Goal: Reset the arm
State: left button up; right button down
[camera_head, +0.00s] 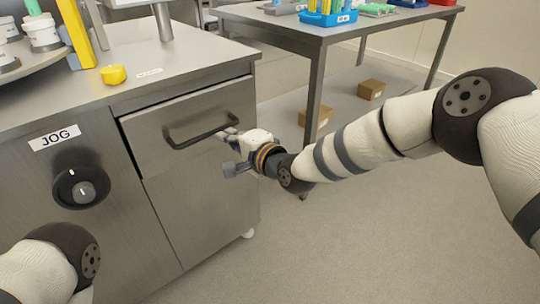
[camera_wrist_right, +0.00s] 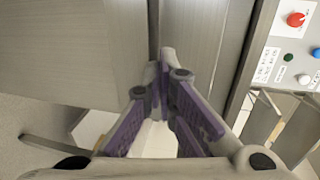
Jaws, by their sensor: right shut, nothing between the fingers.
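My right gripper (camera_head: 226,137) is at the front of a steel cabinet (camera_head: 205,205), by the right end of the black bar handle (camera_head: 200,133) on its drawer (camera_head: 165,125). From this angle I cannot tell whether it touches the handle. In the right wrist view the purple-padded fingers (camera_wrist_right: 165,62) come together at their tips with nothing between them. My right arm reaches in from the right side. Part of my left arm shows at the lower left, but its gripper is out of the frame.
A dark gap runs along the drawer's left edge. A JOG knob (camera_head: 82,188) is on the cabinet front. A yellow round piece (camera_head: 113,74) and white tubs (camera_head: 42,32) are above. A steel table (camera_head: 335,32) stands behind. The wrist view shows a button panel (camera_wrist_right: 298,50).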

jog(key=p+v, duration=0.1)
jog(key=v, duration=0.8)
jog(key=s+d+f+n+g+h+p, duration=0.2)
jog(key=s+d+f+g, duration=0.1)
jog(key=s+f, duration=0.55)
jog(key=s+d+f+n+g+h+p, duration=0.25)
jog(key=s+f, duration=0.35)
jog(key=s, duration=0.6)
pick_arm(q)
jog(key=w+r+t+p, duration=0.3)
jog(key=w+r+p, duration=0.2)
jog(key=w+r, duration=0.4)
notch_tip(320, 180, up, 3)
jog(key=shift+w+f+t, duration=0.15)
jog(key=shift+w+t, duration=0.15)
jog(key=shift+w, duration=0.05)
pick_arm(e)
jog(key=s+d+n+g+h, duration=0.1)
jog(key=s+d, duration=0.4)
jog(key=s, duration=0.5)
jog(key=s+d+n+g+h, duration=0.2)
jog(key=s+d+g, duration=0.3)
jog(key=s, duration=0.6)
jog(key=s+d+r+n+g+h, duration=0.1)
jog(key=s+d+n+g+h, duration=0.1)
jog(key=s+d, duration=0.4)
jog(key=s+n+g, duration=0.1)
jog(key=s, duration=0.4)
jog(key=shift+d, duration=0.35)
